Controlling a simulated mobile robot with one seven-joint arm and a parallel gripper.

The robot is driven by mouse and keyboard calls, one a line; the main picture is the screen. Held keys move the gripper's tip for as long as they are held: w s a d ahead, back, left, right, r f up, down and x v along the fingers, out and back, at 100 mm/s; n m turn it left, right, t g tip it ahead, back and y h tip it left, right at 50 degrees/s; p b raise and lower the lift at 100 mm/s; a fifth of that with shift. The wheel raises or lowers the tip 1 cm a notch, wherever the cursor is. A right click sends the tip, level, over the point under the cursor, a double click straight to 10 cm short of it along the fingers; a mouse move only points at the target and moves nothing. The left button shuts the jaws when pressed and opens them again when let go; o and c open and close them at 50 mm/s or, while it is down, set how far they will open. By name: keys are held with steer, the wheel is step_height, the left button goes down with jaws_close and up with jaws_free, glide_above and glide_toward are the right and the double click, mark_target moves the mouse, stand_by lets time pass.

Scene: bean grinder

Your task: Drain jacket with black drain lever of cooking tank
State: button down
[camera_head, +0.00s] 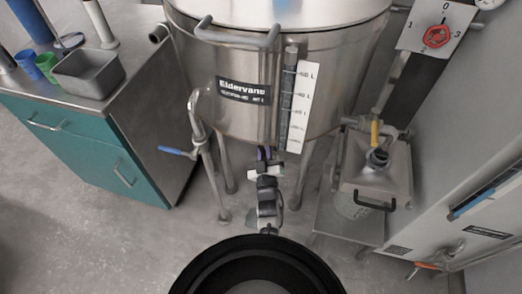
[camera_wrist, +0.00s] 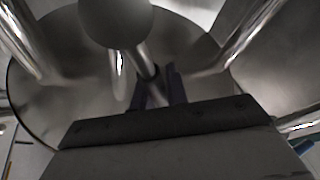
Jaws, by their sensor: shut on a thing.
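The steel cooking tank (camera_head: 235,118) stands on legs at the centre of the head view, with a level gauge on its front. My gripper (camera_head: 266,153) is below the tank's front edge, under the gauge. In the wrist view, the tank's round underside (camera_wrist: 70,105) fills the background. There, the dark purple fingers of my gripper (camera_wrist: 156,88) are closed around a slim rod-like part under the tank. It seems to be the drain lever, but its black colour cannot be made out. My gripper hides most of it in the head view.
A blue-handled valve (camera_head: 177,152) sticks out at the tank's left. A teal cabinet (camera_head: 95,150) with a steel tray (camera_head: 88,72) stands left. A metal box with a handle (camera_head: 375,180) stands right, near a wall panel with a red knob (camera_head: 437,36). Floor is clear at lower left.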

steer(key=shift+d+r+m, duration=0.2)
steer(key=shift+d+m, duration=0.05)
steer(key=shift+m, duration=0.15)
steer(key=c, duration=1.4)
jaws_free()
